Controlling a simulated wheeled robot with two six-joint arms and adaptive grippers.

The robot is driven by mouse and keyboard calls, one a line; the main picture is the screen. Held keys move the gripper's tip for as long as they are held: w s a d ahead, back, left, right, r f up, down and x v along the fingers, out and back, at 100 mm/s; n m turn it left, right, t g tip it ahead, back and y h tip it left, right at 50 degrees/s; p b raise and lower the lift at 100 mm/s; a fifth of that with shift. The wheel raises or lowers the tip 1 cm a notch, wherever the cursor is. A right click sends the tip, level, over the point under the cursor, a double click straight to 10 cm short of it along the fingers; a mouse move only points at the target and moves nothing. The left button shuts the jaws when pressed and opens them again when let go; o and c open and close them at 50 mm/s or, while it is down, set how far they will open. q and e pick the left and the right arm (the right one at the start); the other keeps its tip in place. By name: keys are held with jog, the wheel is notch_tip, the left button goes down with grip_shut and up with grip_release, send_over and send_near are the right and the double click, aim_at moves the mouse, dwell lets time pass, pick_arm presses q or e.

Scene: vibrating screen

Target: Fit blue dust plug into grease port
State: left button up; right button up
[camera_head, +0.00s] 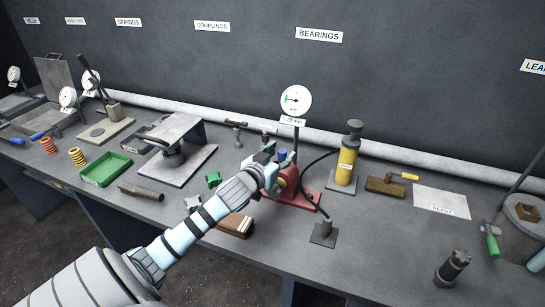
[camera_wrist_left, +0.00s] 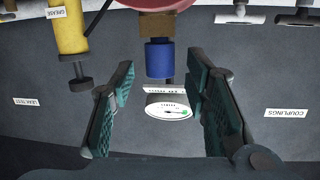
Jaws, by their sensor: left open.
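The blue dust plug (camera_wrist_left: 160,58) is a short blue cylinder. In the left wrist view, which looks upside down, it lines up with a brown block (camera_wrist_left: 157,24) on the red housing. I take the block to be the grease port; I cannot tell how deep the plug sits. In the head view the plug (camera_head: 282,155) shows as a small blue patch above the red housing (camera_head: 294,196). My left gripper (camera_head: 279,154) is open, its teal-padded fingers (camera_wrist_left: 160,75) on either side of the plug, with visible gaps. My right gripper is not in view.
A dial gauge (camera_head: 296,100) stands on a post behind the housing. A yellow grease cylinder (camera_head: 346,167) with a black hose is to the right. A green tray (camera_head: 106,168), a grey stand (camera_head: 170,140) and springs are to the left.

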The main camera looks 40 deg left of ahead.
pick_arm(q)
jog(key=v, duration=1)
jog(key=shift+d, duration=0.1)
jog(key=shift+s, duration=0.1)
